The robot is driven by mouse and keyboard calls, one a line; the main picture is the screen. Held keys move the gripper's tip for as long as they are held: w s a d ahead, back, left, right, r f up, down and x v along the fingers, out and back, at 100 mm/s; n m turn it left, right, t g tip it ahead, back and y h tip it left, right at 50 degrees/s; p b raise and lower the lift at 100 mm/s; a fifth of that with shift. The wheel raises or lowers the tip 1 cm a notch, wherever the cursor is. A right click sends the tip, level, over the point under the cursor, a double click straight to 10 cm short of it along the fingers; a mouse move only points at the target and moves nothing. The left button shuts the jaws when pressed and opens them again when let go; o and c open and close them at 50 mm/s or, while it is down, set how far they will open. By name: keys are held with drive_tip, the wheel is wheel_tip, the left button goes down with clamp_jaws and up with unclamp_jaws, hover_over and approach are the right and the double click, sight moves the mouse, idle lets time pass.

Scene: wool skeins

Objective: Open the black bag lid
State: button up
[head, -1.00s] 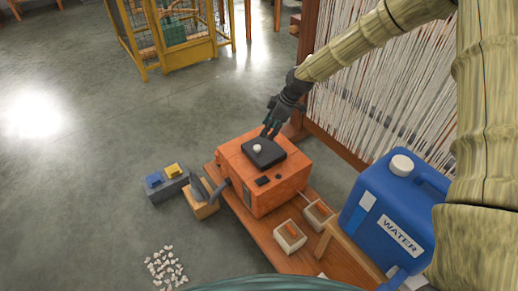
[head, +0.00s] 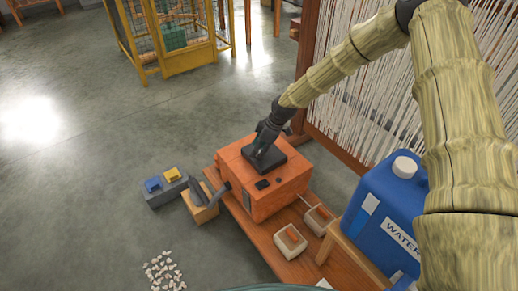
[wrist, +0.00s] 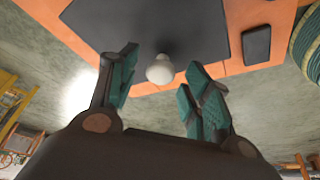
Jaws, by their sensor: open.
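The black lid (head: 276,161) lies flat on top of an orange box (head: 275,200). A pale round knob (wrist: 160,69) stands on the lid in the wrist view, and my gripper hides it in the head view. My gripper (head: 259,152) is over the lid. In the wrist view my gripper (wrist: 162,78) is open, with one teal-padded finger on each side of the knob and a gap on both sides. The lid looks closed.
The box stands on a low wooden bench (head: 259,233). A blue water canister (head: 383,218) and small boxes (head: 290,241) are to the right. A grey block with blue and yellow parts (head: 163,191) is at left. A strung loom (head: 360,110) stands behind.

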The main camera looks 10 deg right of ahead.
clamp_jaws()
